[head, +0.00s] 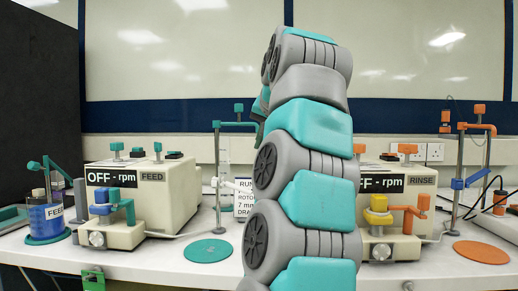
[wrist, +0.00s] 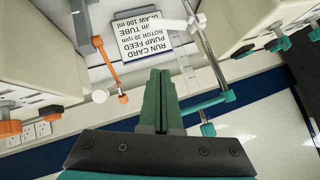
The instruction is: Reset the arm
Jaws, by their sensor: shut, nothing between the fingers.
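My gripper (wrist: 160,78) shows in the wrist view with its two green fingers pressed together and nothing between them. In the head view my teal and grey arm rises upright through the middle, and the gripper is mostly hidden behind it. In the wrist view, the fingers point toward a run card (wrist: 146,38), which appears upside down, apart from the fingertips. The card also shows partly behind my arm in the head view (head: 244,200).
The FEED pump (head: 150,188) stands left of my arm and the RINSE pump (head: 405,190) right. A blue FEED bottle (head: 45,218) is at far left. Teal (head: 208,250) and orange (head: 482,251) discs lie on the white bench. Tall stands (head: 217,180) rise behind.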

